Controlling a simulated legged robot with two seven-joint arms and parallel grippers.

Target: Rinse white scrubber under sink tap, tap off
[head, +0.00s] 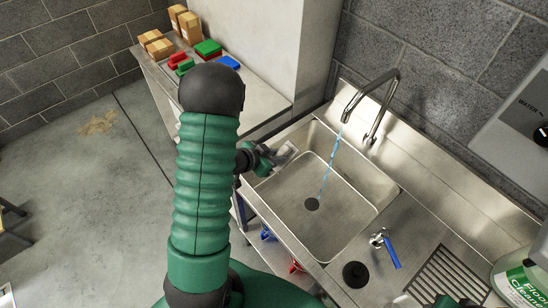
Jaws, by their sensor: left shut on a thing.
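My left gripper (272,157) is at the left side of the steel sink basin (345,213), partly behind my own green arm. It is shut on a small pale thing, which looks like the white scrubber (285,154), mostly hidden by the gripper. The scrubber is left of the water stream (329,168), apart from it. The curved tap (376,80) is running, and its water falls to the drain (312,203). A blue lever (391,252) on a metal valve stands on the counter in front of the basin. My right gripper (455,300) shows only partly at the bottom right edge.
A bottle labelled as cleaner (520,283) stands at the bottom right by a grooved drainboard (449,272). A round black piece (356,274) sits on the counter. A side table (262,98) at the back holds boxes and coloured pads. A wall corner stands behind the sink.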

